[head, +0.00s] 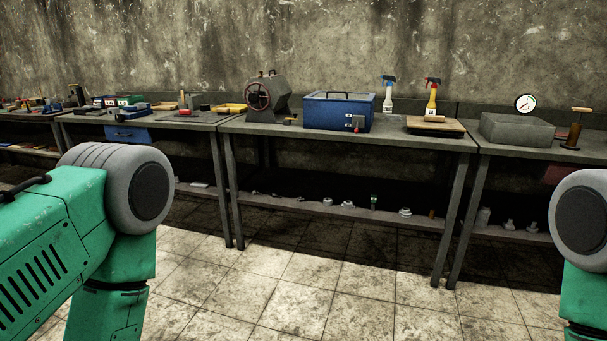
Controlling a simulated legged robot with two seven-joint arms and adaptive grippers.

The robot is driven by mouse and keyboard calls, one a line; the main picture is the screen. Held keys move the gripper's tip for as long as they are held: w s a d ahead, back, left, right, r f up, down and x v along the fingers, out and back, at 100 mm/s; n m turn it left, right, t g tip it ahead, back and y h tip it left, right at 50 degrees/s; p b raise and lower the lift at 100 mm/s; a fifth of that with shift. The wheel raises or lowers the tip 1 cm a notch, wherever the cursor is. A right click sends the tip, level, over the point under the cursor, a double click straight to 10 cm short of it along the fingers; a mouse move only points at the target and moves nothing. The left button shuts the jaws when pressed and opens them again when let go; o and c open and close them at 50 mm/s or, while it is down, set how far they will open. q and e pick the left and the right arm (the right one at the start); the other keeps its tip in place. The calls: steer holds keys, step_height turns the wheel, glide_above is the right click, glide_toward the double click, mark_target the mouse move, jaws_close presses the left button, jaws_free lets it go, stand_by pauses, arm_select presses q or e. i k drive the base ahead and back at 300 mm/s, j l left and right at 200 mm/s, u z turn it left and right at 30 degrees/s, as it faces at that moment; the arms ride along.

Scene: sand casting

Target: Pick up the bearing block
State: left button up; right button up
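I cannot tell for sure which thing is the bearing block. Several small grey and white metal-looking parts lie on the lower shelf of the middle workbench, one of them a pale rounded part (405,212); they are too small to name. A dark grey angular housing (267,97) with a round red-marked front stands on the bench top at its left end. My green arms show at the left and right edges, well in front of the benches. Neither gripper is in view.
A row of workbenches runs along the wall, the middle bench (290,131) among them. On it stand a blue box (338,111), spray bottles (432,95) and a wooden board (434,127). A grey bin (517,130) stands right. The tiled floor (300,285) before the benches is clear.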

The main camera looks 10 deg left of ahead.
mark_target(111, 111)
steer(key=i+j+u, duration=0.1)
steer(key=i+u, duration=0.2)
steer(key=i, duration=0.3)
steer(key=i+l+u, duration=0.1)
steer(key=i+u, duration=0.25)
steer(key=i, duration=0.25)
steer(key=i+l+u, duration=0.3)
steer(key=i, duration=0.3)
steer(key=i+j+u, duration=0.2)
steer(key=i+u, duration=0.2)
steer(key=i, duration=0.8)
steer(key=i+l+u, duration=0.15)
steer(key=i+u, duration=0.2)
steer(key=i, duration=0.8)
